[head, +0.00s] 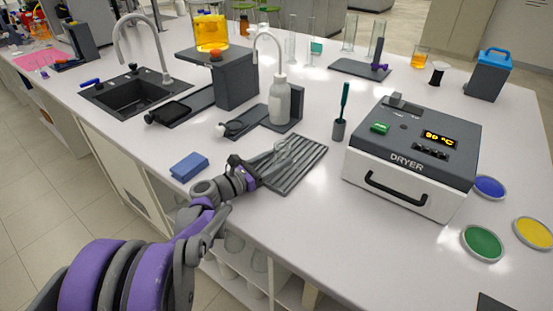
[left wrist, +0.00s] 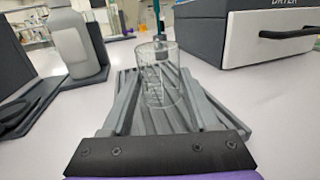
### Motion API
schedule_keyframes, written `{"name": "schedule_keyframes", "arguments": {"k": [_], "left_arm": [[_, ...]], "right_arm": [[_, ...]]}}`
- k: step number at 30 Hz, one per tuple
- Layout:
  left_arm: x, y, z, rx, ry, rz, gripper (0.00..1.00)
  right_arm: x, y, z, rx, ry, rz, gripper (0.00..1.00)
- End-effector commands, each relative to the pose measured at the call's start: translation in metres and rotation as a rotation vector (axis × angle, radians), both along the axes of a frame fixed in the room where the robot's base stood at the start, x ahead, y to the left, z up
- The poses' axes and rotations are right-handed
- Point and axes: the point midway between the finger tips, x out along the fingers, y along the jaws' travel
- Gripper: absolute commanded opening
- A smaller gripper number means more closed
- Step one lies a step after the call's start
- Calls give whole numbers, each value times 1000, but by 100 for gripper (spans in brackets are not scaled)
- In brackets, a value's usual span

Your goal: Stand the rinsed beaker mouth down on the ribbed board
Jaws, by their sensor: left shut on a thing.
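The clear glass beaker (head: 283,151) is over the ribbed board and also shows in the left wrist view (left wrist: 160,72). Its axis looks about vertical; I cannot tell which end is the mouth. My left gripper (head: 282,158) is shut on the beaker, its grey fingers on either side of the glass. The grey ribbed board (head: 302,172) lies flat on the white bench below the fingers. I cannot tell whether the beaker touches the ribs. My right gripper is in neither view.
The dryer (head: 412,160) stands to the right of the board. A brush in a holder (head: 339,130) and a white wash bottle (head: 279,103) stand behind it. A blue sponge (head: 189,167) lies to the left. Bare bench lies between board and dryer.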

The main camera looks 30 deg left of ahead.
Motion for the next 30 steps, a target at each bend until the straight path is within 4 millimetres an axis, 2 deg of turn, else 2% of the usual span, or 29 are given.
{"name": "schedule_keyframes", "arguments": {"k": [14, 15, 18, 21, 30], "left_arm": [[0, 0, -8, 0, 0, 0, 6], [0, 0, -8, 0, 0, 0, 62], [0, 0, -7, 0, 0, 0, 80], [0, 0, -7, 0, 0, 0, 96], [-2, 1, -7, 0, 0, 1, 96]], "right_arm": [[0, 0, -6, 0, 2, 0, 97], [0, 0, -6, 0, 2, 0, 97], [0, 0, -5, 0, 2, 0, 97], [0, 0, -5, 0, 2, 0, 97], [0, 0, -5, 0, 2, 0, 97]]}}
